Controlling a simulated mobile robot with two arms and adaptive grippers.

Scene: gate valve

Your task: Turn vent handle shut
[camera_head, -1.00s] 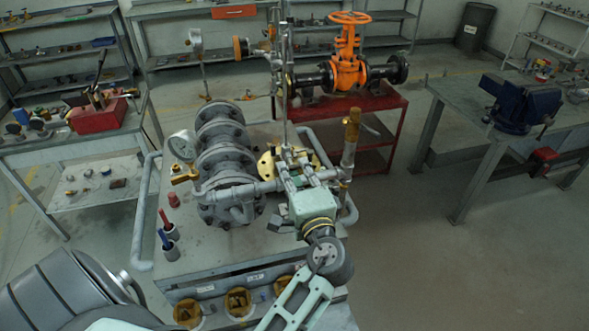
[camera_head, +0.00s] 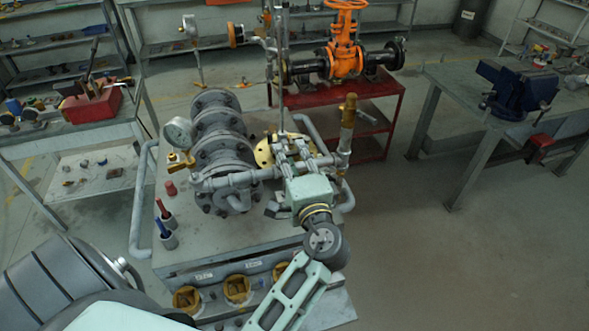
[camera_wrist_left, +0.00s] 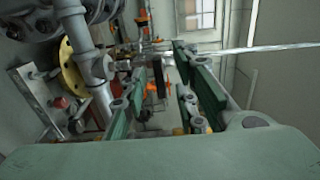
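My left gripper (camera_head: 291,147) reaches over the grey pipework in the head view, its fingers beside the horizontal pipe (camera_head: 235,180) and the yellow flange (camera_head: 265,152). In the wrist view its two green fingers (camera_wrist_left: 166,88) stand apart. A small dark upright piece (camera_wrist_left: 158,74) shows between or beyond them; I cannot tell whether it is the vent handle or whether the fingers touch it. The yellow flange (camera_wrist_left: 72,68) and a grey pipe (camera_wrist_left: 92,75) are left of the fingers. The vent handle is not clearly identifiable in the head view. My right gripper is not in view.
A pressure gauge (camera_head: 178,132) and a brass-topped upright fitting (camera_head: 347,125) flank the gripper. An orange gate valve (camera_head: 343,60) stands behind on a red stand (camera_head: 390,112). A bench with a blue vise (camera_head: 517,88) is at right. The floor (camera_head: 430,260) at right is clear.

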